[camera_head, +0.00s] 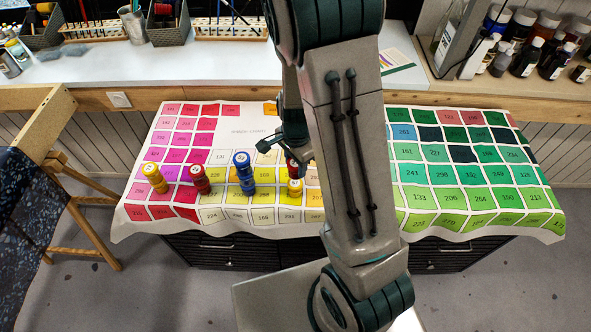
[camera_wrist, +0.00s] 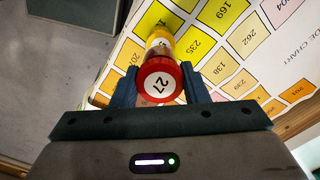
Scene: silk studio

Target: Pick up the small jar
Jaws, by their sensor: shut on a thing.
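The chart's right side is clear. A counter with bottles (camera_head: 525,57) lies behind.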

